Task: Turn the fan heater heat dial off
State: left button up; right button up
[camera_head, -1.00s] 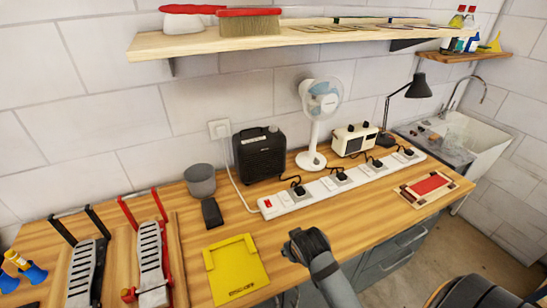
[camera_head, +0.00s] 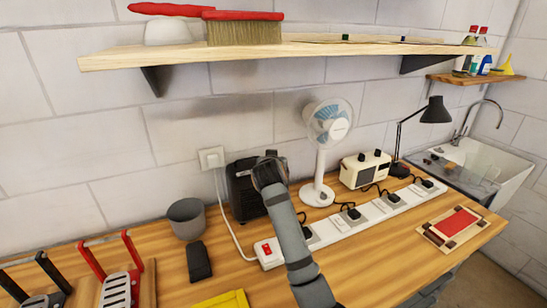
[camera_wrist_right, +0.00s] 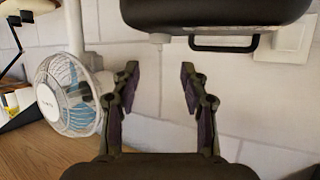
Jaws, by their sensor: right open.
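The fan heater (camera_head: 240,198) is a black box standing at the back of the bench against the wall. My right arm and gripper (camera_head: 268,172) cover its right part in the head view. The right wrist view looks upside down. There the heater's body (camera_wrist_right: 215,12) is at the top edge, with its black handle (camera_wrist_right: 225,44) and a small knob (camera_wrist_right: 160,38) pointing down. My right gripper (camera_wrist_right: 157,90) is open and empty, with wall between its fingers, apart from the knob. I cannot read the dial's setting. My left gripper is not in view.
A white fan (camera_head: 328,125) stands right of the heater, beside a power strip (camera_head: 345,229) with plugs and cables. A grey pot (camera_head: 187,220) is to the left. A wooden shelf (camera_head: 290,52) hangs above. A cream appliance (camera_head: 364,170) and a black lamp (camera_head: 436,110) are farther right.

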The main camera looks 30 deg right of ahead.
jog(key=p+x, duration=0.1)
jog(key=x, duration=0.7)
jog(key=shift+p, duration=0.35)
jog(key=shift+w+d+f, duration=0.1)
jog(key=shift+w+f, duration=0.05)
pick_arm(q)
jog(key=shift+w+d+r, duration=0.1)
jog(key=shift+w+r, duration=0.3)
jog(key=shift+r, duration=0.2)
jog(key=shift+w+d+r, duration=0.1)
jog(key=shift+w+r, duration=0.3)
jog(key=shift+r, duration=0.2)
pick_arm(e)
jog(key=shift+w, duration=0.1)
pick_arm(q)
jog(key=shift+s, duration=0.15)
pick_arm(e)
jog(key=shift+d+f, duration=0.1)
jog(key=shift+f, duration=0.05)
jog(key=shift+c, duration=0.2)
